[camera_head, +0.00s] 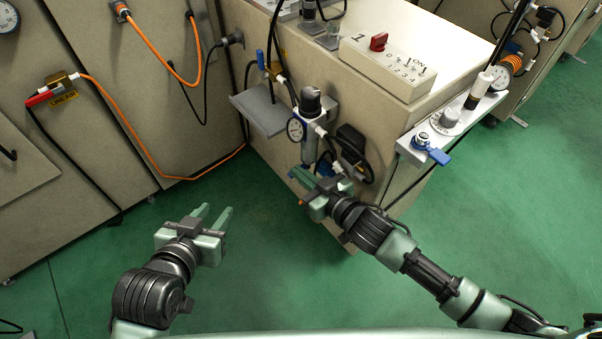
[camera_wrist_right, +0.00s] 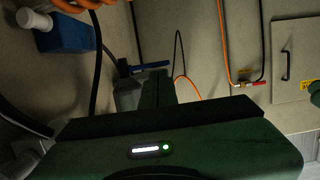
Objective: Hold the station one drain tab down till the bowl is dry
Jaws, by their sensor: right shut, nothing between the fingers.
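The filter unit of station one hangs on the cabinet side in the head view, with a round gauge (camera_head: 296,129) and a grey-blue bowl (camera_head: 309,152) under a dark knob (camera_head: 310,100). I cannot make out liquid in the bowl. My right gripper (camera_head: 297,176) is shut and empty, its fingertips just below the bowl. The drain tab is not clearly visible; the gripper may cover it, and I cannot tell whether they touch. In the right wrist view the closed fingers (camera_wrist_right: 157,88) point at a beige panel. My left gripper (camera_head: 213,215) is open and empty, low over the floor.
A grey shelf (camera_head: 264,112) sticks out left of the filter, and a black connector (camera_head: 352,140) with cables hangs to its right. A white box marked 1 (camera_head: 387,66) with a red switch sits on top. The green floor (camera_head: 260,270) between my arms is clear.

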